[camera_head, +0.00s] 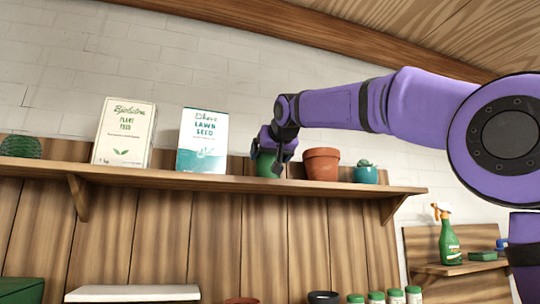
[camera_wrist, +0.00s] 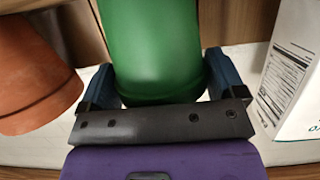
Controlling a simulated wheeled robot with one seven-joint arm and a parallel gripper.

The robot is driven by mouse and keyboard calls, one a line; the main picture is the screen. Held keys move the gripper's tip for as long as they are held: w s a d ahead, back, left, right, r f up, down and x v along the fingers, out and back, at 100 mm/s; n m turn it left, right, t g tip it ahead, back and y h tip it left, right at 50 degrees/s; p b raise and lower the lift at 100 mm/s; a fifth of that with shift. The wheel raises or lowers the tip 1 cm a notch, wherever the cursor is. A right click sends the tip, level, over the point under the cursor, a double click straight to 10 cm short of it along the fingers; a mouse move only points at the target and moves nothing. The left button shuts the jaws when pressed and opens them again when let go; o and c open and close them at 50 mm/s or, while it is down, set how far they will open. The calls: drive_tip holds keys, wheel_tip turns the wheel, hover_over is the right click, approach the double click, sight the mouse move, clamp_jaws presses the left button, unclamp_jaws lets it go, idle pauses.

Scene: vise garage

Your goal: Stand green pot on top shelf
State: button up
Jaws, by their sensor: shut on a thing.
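The green pot (camera_head: 266,166) is at the top shelf (camera_head: 226,184), between the lawn seed box and a terracotta pot. My gripper (camera_head: 276,152) is shut on it from above and in front, and partly hides it in the head view. In the wrist view the green pot (camera_wrist: 152,45) sits between the two blue fingers of my gripper (camera_wrist: 160,82). The pot looks roughly upright. I cannot tell whether its base touches the shelf board.
On the top shelf stand a plant food box (camera_head: 123,133), a lawn seed box (camera_head: 202,141), a terracotta pot (camera_head: 321,164), a teal succulent pot (camera_head: 365,174) and a dark green round thing (camera_head: 20,147). A spray bottle (camera_head: 448,236) stands on a lower right shelf.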

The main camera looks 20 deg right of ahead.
drive_tip(key=shift+f, duration=0.15)
drive_tip(key=o, duration=0.8)
drive_tip(key=shift+s+r, duration=0.2)
drive_tip(key=v, duration=1.1)
drive_tip(key=shift+s, duration=0.3)
drive_tip(key=s+d+f+g, duration=0.2)
drive_tip(key=s+f, duration=0.6)
drive_tip(key=f, duration=0.8)
drive_tip(key=s+d+f+g, duration=0.2)
drive_tip(key=s+f+g, duration=0.2)
drive_tip(key=s+f, duration=0.5)
drive_tip(key=s+d+f+g, duration=0.3)
drive_tip(key=s+f, duration=0.6)
drive_tip(key=f, duration=1.4)
